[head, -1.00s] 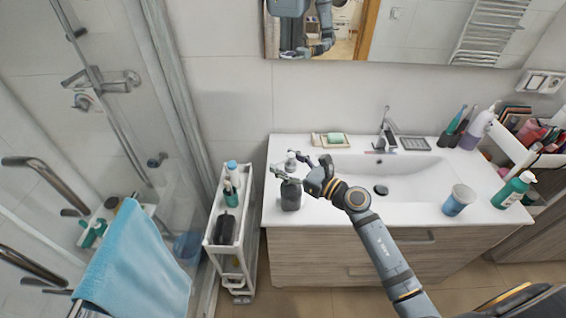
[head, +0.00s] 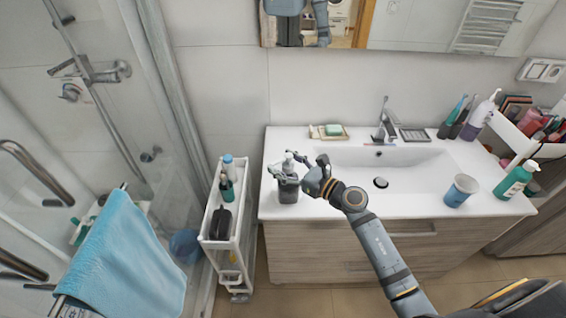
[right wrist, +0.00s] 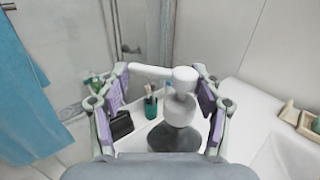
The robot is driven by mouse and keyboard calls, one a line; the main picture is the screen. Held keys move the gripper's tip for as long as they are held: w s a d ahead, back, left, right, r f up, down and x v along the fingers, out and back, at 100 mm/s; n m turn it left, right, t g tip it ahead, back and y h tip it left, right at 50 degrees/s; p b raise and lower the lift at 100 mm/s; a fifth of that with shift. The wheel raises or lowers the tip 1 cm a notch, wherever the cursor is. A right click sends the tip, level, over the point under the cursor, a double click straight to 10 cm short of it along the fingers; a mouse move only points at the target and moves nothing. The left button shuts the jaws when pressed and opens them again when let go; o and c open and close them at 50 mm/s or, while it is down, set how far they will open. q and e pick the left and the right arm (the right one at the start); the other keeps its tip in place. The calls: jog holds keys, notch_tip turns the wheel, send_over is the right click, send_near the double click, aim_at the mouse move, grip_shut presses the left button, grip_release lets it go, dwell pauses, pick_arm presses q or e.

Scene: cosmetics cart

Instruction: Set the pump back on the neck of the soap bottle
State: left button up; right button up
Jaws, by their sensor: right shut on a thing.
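The soap bottle (head: 288,190) is dark grey and stands upright near the left end of the washbasin counter. My right gripper (head: 283,166) is shut on the pale pump (head: 289,163), directly over the bottle. In the right wrist view the white pump (right wrist: 181,108) is upright between the finger pads, its spout pointing left. The bottle's dark shoulder (right wrist: 172,137) shows below it. The pump hides the neck, so I cannot tell whether it is seated or just above. My left gripper is not in view.
A soap dish (head: 330,132) lies behind the bottle. A blue cup (head: 461,190) and a green bottle (head: 515,180) stand on the right of the counter. A narrow white cart (head: 222,232) with bottles stands left of the counter. The counter's front edge is close to the soap bottle.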

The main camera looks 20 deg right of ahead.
jog(key=shift+f, duration=0.1)
dwell(0.5)
jog(key=shift+f+b, duration=0.9)
jog(key=shift+b, duration=0.25)
dwell(0.9)
jog(key=o, duration=1.2)
jog(key=shift+c, duration=0.2)
jog(key=shift+s+d, duration=0.25)
jog(key=v, duration=0.6)
jog(key=shift+s+d, duration=0.2)
jog(key=shift+s, duration=0.1)
